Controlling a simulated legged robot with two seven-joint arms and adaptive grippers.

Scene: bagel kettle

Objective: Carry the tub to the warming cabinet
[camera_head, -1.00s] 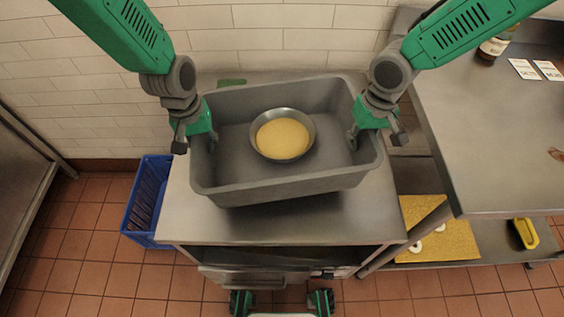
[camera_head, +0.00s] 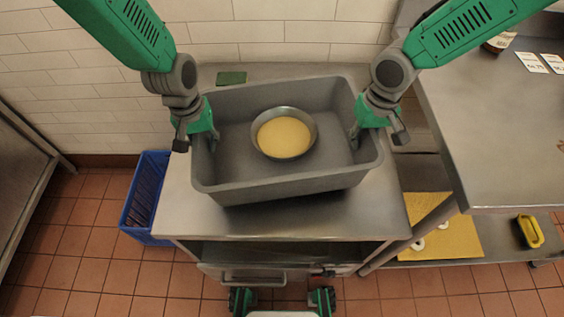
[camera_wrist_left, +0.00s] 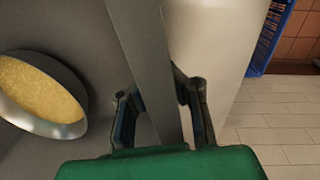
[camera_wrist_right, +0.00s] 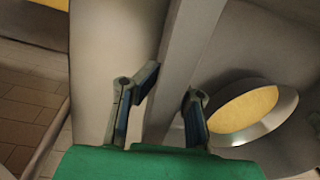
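The grey rectangular tub (camera_head: 285,187) is over a steel counter top (camera_head: 285,222), slightly tilted in the picture, with a dark shadow under its near edge. A round metal bowl of yellow contents (camera_head: 284,133) sits inside it. My left gripper (camera_head: 202,140) is on the tub's left wall; in the left wrist view its fingers (camera_wrist_left: 160,105) straddle that wall. My right gripper (camera_head: 366,130) is on the right wall, its fingers (camera_wrist_right: 160,105) on both sides of it. A steel unit with a front handle (camera_head: 253,279) shows below the top; I cannot tell whether it is the warming cabinet.
A blue crate (camera_head: 142,200) stands on the floor at left. A steel table (camera_head: 500,130) stands at right, with a bottle and cards. A lower shelf there holds a yellow board (camera_head: 450,235) and a yellow item (camera_head: 530,231). A green object (camera_head: 232,77) lies behind the tub.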

